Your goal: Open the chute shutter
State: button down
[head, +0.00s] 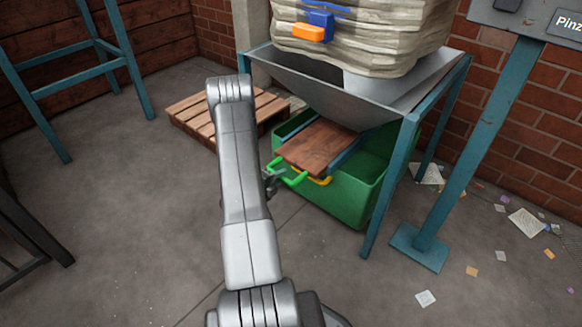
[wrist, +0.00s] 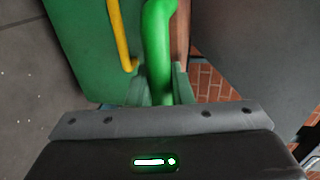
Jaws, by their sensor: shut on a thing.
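The chute shutter (head: 318,146) is a brown wooden board in bluish side rails under the grey metal hopper (head: 340,92). It juts out over the green bin. A bright green handle (head: 292,180) is at its front end; the handle also fills the middle of the wrist view (wrist: 158,45). My gripper (head: 273,180) is at the left end of this handle, mostly hidden behind my arm in the head view. It is shut on the green handle. The hopper's outlet is hidden, so I cannot tell how far it is uncovered.
The green bin (head: 352,200) stands under the hopper, with a yellow handle (wrist: 120,35) close to the green one. A teal leg (head: 392,185) and a teal post (head: 470,150) stand to the right. A wooden pallet (head: 195,115) lies behind left. Paper scraps litter the right floor.

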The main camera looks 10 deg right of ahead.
jog(key=f+v, duration=0.1)
jog(key=v, duration=0.6)
jog(key=shift+s+a+f+p, duration=0.25)
jog(key=shift+p, duration=0.05)
jog(key=c, duration=1.3)
grip_release()
jog(key=p+v, duration=0.3)
jog(key=v, duration=1)
jog(key=shift+s+a, duration=0.2)
jog(key=shift+a, duration=0.1)
jog(key=shift+w, duration=0.1)
jog(key=shift+b+x, duration=1.5)
jog(key=shift+x, duration=5.35)
